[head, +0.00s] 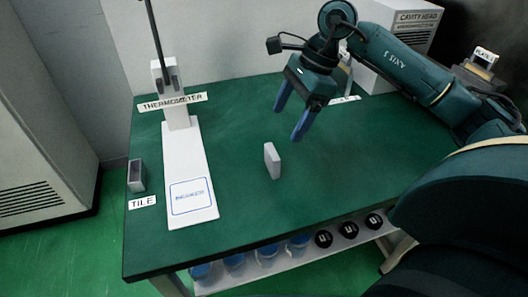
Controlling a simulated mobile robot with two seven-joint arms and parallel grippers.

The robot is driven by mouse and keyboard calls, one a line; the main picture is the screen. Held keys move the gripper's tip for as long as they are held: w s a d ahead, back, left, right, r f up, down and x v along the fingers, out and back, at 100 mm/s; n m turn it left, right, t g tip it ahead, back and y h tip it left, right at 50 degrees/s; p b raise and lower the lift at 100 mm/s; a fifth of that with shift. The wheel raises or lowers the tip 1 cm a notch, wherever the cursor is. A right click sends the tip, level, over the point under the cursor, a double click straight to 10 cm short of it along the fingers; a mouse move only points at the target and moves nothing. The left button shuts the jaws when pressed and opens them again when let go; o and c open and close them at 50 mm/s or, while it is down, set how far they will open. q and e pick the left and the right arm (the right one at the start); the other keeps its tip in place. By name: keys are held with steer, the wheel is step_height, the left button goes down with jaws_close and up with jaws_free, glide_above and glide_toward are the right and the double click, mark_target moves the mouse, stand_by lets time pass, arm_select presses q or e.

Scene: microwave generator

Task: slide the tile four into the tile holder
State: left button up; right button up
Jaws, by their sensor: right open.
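A small light-grey tile (272,161) stands upright on its edge near the middle of the green table. No number can be made out on it. The tile holder (136,175) is a small grey box with a dark opening, at the table's left edge behind a "TILE" label (142,202). My right gripper (290,118) has blue fingers pointing down, spread apart and empty. It is above the table, behind the tile and apart from it. My left gripper is not in view.
A white thermometer stand (180,150) with a long base lies between the tile and the holder. Blue cups (267,254) and black round items (349,229) sit on a lower shelf. A "CAVITY HEAD" box (412,30) is at back right.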

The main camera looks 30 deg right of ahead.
mark_target(274, 151)
steer(key=x, duration=0.6)
steer(key=shift+s+a+f, duration=0.15)
steer(key=shift+a, duration=0.15)
steer(key=x, duration=0.4)
steer(key=shift+s+a+p, duration=0.1)
steer(key=shift+s+p, duration=0.2)
steer(key=shift+p, duration=0.1)
steer(key=shift+w+a+f, duration=0.1)
steer(key=shift+a+f, duration=0.1)
steer(key=shift+f, duration=0.4)
steer(key=shift+c, duration=0.3)
steer(key=c, duration=1.1)
